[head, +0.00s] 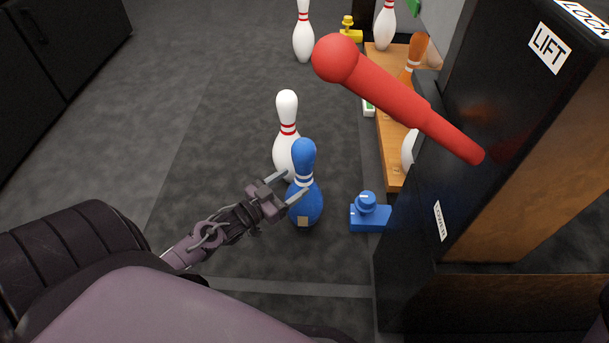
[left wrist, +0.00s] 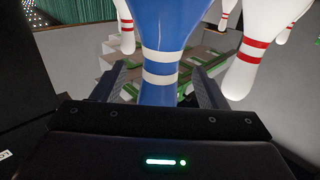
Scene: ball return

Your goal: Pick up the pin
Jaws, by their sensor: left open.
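A blue pin (head: 304,203) with white bands stands upright on the dark floor. My left gripper (head: 297,183) is open at the pin's banded neck, one finger on each side of it. In the left wrist view the blue pin (left wrist: 161,65) rises between the two open fingers (left wrist: 160,88); I cannot tell whether either finger touches it. A white pin (head: 287,135) with red bands stands just behind the blue one and is partly hidden by it. It seems to be the white pin at right in the left wrist view (left wrist: 250,50). My right gripper is not in view.
A black housing (head: 410,235) with a red lever (head: 400,95) and a LIFT label stands at right. A blue block with a knob (head: 370,215) sits beside it. A wooden rack (head: 391,150) and more pins, one orange (head: 416,50), are behind. Floor at left is clear.

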